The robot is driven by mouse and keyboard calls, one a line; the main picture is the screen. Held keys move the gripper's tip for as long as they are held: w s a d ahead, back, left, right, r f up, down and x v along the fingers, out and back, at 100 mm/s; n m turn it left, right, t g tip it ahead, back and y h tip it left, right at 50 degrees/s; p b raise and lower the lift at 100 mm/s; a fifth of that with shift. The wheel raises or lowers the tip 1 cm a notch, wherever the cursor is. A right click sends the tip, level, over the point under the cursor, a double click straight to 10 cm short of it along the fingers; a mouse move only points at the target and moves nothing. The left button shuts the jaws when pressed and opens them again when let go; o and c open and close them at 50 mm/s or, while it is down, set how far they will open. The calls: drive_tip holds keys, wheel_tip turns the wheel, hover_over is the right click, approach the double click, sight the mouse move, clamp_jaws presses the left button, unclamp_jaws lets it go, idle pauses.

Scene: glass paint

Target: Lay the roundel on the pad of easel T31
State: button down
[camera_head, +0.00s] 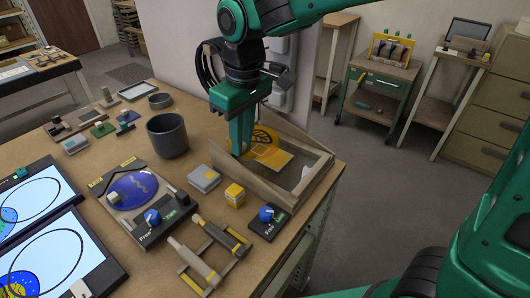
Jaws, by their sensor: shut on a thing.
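My gripper (240,152) points straight down and is shut on the left edge of an amber roundel (266,149) with dark markings. The fingers hide part of that edge. The roundel is over a wooden-framed sloped stand (318,174) at the table's right end, with a yellow square patch below it. I cannot tell whether the roundel touches the stand. No T31 label is readable.
A blue knob (153,216) sits between "Free" and "Tight" marks; another blue knob (266,214) is nearer the stand. A grey cup (167,135), a yellow block (234,194), a grey block (204,179) and clamp-like tools (207,254) crowd the table. Lit panels (61,259) lie at front left.

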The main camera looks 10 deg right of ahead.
sight(266, 141)
drive_tip(key=w+d+f, duration=0.2)
drive_tip(key=d, duration=0.1)
drive_tip(key=d+f, duration=0.2)
drive_tip(key=shift+w+d, duration=0.25)
drive_tip(key=shift+w, duration=0.15)
drive_tip(key=shift+d+f, duration=0.1)
drive_tip(key=shift+f, duration=1.9)
drive_tip(key=c, duration=1.7)
unclamp_jaws()
drive_tip(key=shift+f, duration=0.1)
drive_tip(key=shift+o, duration=0.2)
drive_tip(key=r, duration=0.8)
drive_tip(key=d+r, duration=0.1)
drive_tip(key=r, duration=0.3)
drive_tip(key=shift+s+r, duration=0.1)
drive_tip(key=shift+s, duration=0.3)
